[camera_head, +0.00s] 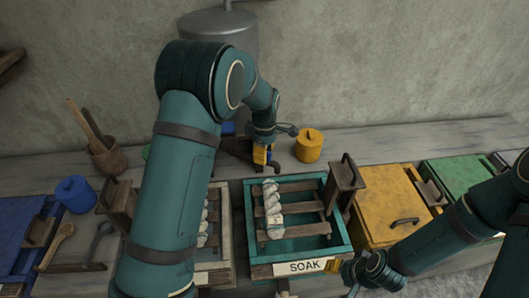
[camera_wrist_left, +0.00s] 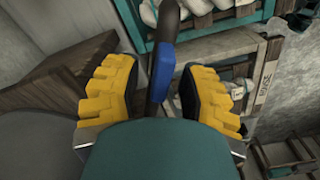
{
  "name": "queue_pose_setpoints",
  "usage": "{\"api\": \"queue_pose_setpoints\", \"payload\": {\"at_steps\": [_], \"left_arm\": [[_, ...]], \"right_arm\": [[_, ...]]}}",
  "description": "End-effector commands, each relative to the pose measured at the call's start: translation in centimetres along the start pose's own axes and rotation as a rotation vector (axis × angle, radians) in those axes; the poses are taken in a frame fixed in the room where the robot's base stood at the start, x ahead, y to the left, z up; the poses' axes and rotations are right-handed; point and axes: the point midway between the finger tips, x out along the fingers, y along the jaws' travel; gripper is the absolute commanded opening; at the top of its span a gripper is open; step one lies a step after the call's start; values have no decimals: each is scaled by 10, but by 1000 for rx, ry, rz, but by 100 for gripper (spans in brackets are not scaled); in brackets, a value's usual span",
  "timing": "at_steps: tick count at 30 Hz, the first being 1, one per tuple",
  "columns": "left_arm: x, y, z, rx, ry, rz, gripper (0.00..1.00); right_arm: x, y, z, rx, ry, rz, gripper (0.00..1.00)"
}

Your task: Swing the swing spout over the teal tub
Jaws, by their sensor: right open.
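The teal tub (camera_head: 340,238) labelled SOAK sits at the middle of the bench, with slats and a twisted white skein across it. In the left wrist view its teal edge (camera_wrist_left: 268,15) shows at the top. The swing spout, a dark pipe (camera_head: 236,150), lies behind the tubs, partly hidden by my left arm. In the left wrist view the spout's blue grip (camera_wrist_left: 161,65) is between the yellow pads of my left gripper (camera_wrist_left: 158,95). The pads are open, with gaps on both sides. My left gripper also shows in the head view (camera_head: 262,153). My right gripper (camera_head: 347,272) is open at the teal tub's front right corner.
A yellow-lidded tub (camera_head: 388,203) and a green-lidded one (camera_head: 455,178) stand to the right. A pale tub (camera_head: 214,272) with a skein is left of the teal tub, partly behind my left arm. A yellow pot (camera_head: 309,147) and a metal tank (camera_head: 225,35) stand behind.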

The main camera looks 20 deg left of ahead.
Motion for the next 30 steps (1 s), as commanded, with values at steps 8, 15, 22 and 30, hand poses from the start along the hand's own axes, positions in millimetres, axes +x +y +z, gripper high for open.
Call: {"api": "queue_pose_setpoints", "payload": {"at_steps": [8,15,22,30], "left_arm": [[-1,0,1,2,-1,0,45],[-20,1,1,2,-1,3,45],[-67,1,1,2,-1,5,45],[-109,1,0,0,0,2,45]], "right_arm": [[0,0,0,0,0,0,47],[0,0,0,0,0,0,47],[0,0,0,0,0,0,47],[0,0,0,0,0,0,47]]}}
